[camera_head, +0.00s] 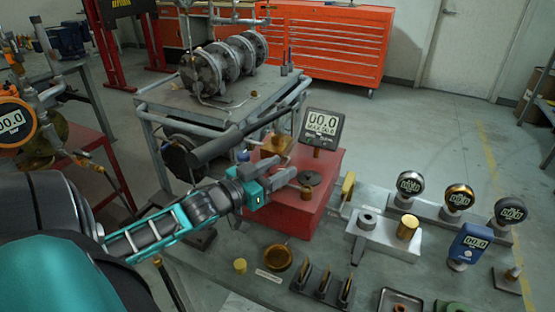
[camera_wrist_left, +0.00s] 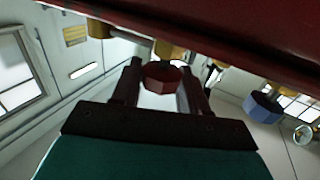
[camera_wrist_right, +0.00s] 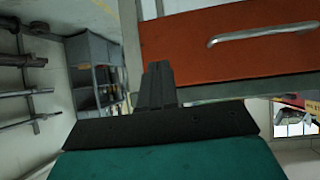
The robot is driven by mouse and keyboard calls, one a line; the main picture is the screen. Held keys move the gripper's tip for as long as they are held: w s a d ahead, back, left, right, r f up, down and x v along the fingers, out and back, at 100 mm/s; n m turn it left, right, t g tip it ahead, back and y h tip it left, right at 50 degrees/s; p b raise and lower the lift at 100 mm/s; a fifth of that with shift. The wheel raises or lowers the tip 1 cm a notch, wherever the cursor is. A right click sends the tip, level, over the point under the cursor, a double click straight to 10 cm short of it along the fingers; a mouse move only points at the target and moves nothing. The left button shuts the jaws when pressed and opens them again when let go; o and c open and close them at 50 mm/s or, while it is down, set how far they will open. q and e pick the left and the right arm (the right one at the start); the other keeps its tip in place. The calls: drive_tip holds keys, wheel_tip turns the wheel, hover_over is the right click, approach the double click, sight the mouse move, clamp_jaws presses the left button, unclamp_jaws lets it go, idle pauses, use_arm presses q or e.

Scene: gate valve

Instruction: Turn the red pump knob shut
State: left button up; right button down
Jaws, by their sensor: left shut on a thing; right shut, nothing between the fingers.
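The red pump (camera_head: 308,212) is a box-shaped body on the bench, with a digital gauge (camera_head: 323,127) on top. My left gripper (camera_head: 287,180) reaches its left side from the left. In the left wrist view, the faceted red knob (camera_wrist_left: 162,78) sits between the two fingers of my left gripper, which is shut on it. The red body (camera_wrist_left: 240,35) fills the top edge there. I cannot make out the knob in the head view. My right gripper (camera_wrist_right: 157,85) shows in the right wrist view with its fingers together and empty, away from the pump.
A steel cart (camera_head: 205,110) with a large pump stands behind the left arm. Several gauges and a metal block (camera_head: 385,238) stand on the bench to the right. Small brass parts and a tray (camera_head: 400,302) lie in front. An orange tool cabinet (camera_head: 335,45) is at the back.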

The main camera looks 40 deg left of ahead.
use_arm(q)
drive_tip(key=m+h, duration=0.1)
drive_tip(key=h, duration=0.1)
drive_tip(key=shift+a+m+h, duration=0.1)
drive_tip(key=shift+m+h, duration=0.3)
drive_tip(key=shift+m+g+h, duration=0.4)
drive_tip(key=shift+m+h, duration=0.1)
drive_tip(key=shift+h, duration=0.1)
drive_tip(key=m+g+h+b, duration=0.1)
drive_tip(key=m+g+h, duration=0.1)
drive_tip(key=h, duration=0.1)
drive_tip(key=shift+m+h+b, duration=0.3)
drive_tip(key=shift+h+b, duration=0.1)
drive_tip(key=shift+m+g+h+b, duration=0.6)
drive_tip(key=shift+m+g+h, duration=0.1)
drive_tip(key=shift+m+h, duration=0.15)
use_arm(e)
drive_tip(key=shift+w+a+f, duration=0.15)
drive_tip(key=shift+w+f, duration=0.05)
drive_tip(key=shift+f, duration=0.85)
use_arm(q)
drive_tip(key=o, duration=1)
drive_tip(key=shift+w, duration=0.1)
drive_tip(key=shift+c, duration=0.2)
use_arm(e)
drive_tip(key=shift+f, duration=0.1)
